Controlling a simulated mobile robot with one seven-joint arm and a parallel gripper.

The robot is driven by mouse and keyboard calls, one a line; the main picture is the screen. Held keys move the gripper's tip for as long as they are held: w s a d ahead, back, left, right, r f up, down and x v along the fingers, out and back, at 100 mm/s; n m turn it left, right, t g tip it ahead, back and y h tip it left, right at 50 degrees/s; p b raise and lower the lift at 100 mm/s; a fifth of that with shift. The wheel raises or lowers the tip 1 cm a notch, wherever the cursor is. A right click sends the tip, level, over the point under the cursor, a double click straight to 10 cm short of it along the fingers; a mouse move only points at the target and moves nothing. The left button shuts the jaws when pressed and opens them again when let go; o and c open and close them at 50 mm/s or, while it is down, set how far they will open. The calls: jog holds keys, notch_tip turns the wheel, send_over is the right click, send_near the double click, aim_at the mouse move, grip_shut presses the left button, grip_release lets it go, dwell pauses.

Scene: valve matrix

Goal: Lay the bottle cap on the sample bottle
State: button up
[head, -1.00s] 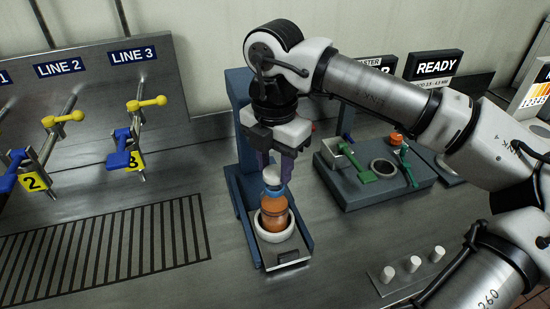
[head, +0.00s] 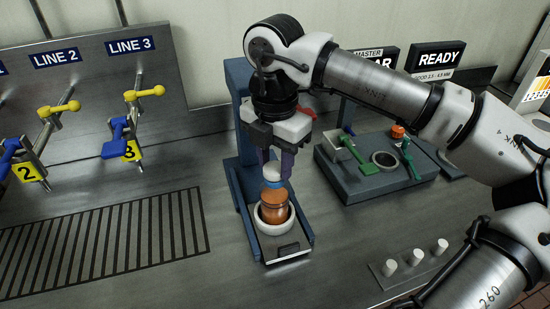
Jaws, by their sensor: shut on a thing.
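The sample bottle (head: 274,211), with an orange-brown body, stands upright in a white ring-shaped holder (head: 259,225) on a blue stand. My gripper (head: 273,177) points straight down over the bottle.
The blue stand (head: 238,150) has an upright post behind the bottle. At right is a dark block (head: 372,185) with green handles and a round opening. Several white pegs (head: 416,257) stand at front right. A panel with yellow and blue valve handles (head: 115,138) is at left.

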jog(key=shift+f+b, duration=0.3)
jog(key=shift+b, duration=0.05)
dwell(0.3)
jog(key=o, duration=1)
